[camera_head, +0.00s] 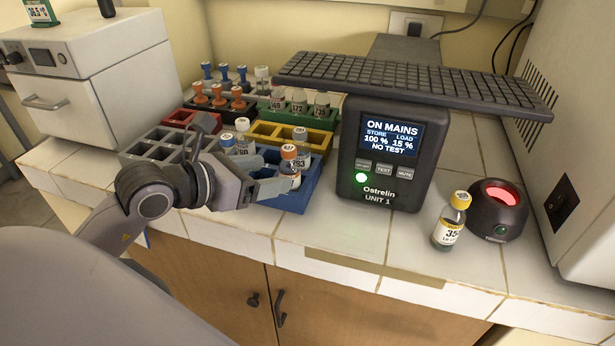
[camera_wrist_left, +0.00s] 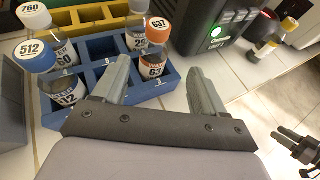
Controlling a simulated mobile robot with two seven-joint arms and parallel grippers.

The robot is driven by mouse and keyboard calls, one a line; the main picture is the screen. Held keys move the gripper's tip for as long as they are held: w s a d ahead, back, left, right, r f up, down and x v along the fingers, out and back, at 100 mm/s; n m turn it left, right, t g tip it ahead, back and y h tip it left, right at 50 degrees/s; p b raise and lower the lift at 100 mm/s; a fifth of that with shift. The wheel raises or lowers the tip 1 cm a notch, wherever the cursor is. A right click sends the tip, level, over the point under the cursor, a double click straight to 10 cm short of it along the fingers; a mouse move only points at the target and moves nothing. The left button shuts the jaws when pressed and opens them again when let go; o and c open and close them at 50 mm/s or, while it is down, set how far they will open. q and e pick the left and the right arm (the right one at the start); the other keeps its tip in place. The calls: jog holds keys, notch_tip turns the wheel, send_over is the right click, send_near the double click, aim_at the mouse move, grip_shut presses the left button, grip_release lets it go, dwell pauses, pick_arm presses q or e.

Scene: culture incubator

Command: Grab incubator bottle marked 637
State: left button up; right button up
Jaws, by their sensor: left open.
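The bottle marked 637 (camera_wrist_left: 153,68) has an orange cap and stands in the front right part of the blue rack (camera_wrist_left: 172,80). In the head view the orange-capped bottle (camera_head: 290,166) is upright at the rack's near side. My left gripper (camera_head: 268,174) is open beside it, pointing right. In the left wrist view my left gripper (camera_wrist_left: 160,66) has the bottle between its spread fingers or just beyond them; contact is not clear. The lower part of the bottle is hidden in the rack. A dark jointed part at the right edge of the left wrist view may be my right gripper (camera_wrist_left: 296,142).
Bottles marked 512 (camera_wrist_left: 37,58) and 760 (camera_wrist_left: 35,16) stand to the left. A bottle marked 293 (camera_head: 300,143) stands behind the orange cap. The Ostrelin unit (camera_head: 387,150) rises close right. A yellow-capped bottle (camera_head: 451,222) stands farther right.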

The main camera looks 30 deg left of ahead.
aim_at(281, 168)
pick_arm(q)
jog(key=x, duration=0.4)
jog(key=a+p+x, duration=0.1)
jog(key=shift+w+d, duration=0.15)
jog(key=shift+w, duration=0.4)
jog(key=shift+w+d+f, duration=0.2)
jog(key=shift+w+f, duration=0.1)
jog(key=shift+w, duration=0.2)
jog(key=c, duration=1.1)
